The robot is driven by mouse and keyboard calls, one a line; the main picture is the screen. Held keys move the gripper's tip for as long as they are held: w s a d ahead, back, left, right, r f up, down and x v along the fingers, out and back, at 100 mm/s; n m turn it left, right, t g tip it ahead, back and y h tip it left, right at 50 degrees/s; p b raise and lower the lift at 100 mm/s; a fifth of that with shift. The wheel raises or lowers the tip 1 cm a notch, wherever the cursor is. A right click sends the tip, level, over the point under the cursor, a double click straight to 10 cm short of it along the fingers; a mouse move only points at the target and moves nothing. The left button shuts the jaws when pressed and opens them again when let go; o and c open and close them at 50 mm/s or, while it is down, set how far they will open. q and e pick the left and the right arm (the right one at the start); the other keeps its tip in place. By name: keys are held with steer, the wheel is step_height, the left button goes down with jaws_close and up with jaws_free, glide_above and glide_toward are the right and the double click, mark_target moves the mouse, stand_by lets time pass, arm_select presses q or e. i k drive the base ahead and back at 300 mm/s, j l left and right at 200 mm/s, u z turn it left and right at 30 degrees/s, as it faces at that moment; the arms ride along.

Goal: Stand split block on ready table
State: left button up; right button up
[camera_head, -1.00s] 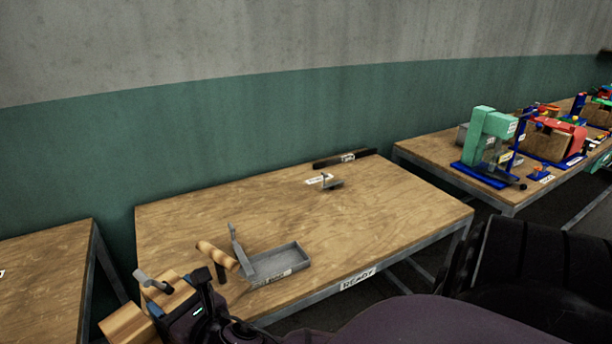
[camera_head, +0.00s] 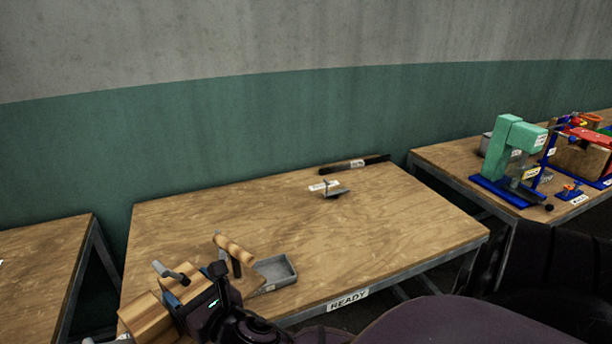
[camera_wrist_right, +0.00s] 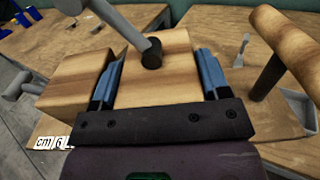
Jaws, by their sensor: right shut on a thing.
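The split block shows as two pale wooden pieces. My right gripper (camera_head: 205,292) is shut on one piece (camera_head: 180,283); in the right wrist view this wood (camera_wrist_right: 160,85) sits between its blue finger pads. The other piece (camera_head: 146,318) lies left of the gripper and also shows in the right wrist view (camera_wrist_right: 78,84). A grey handle with a dark end (camera_wrist_right: 151,52) crosses the held piece. The ready table (camera_head: 400,225), labelled READY, lies behind the gripper. The block overlaps its front left corner; its height above the top is unclear. My left gripper is out of view.
A wooden-handled tool (camera_head: 235,249) and a grey tray (camera_head: 290,272) are close right of the gripper. A small grey tool (camera_head: 335,193) and a black bar (camera_head: 350,165) lie at the back. The table's middle and right are clear. A green press (camera_head: 505,145) stands on the right table.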

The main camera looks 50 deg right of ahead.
mark_target(306, 228)
steer(key=l, duration=0.9)
steer(key=k+l+u, duration=0.1)
steer(key=l, duration=0.75)
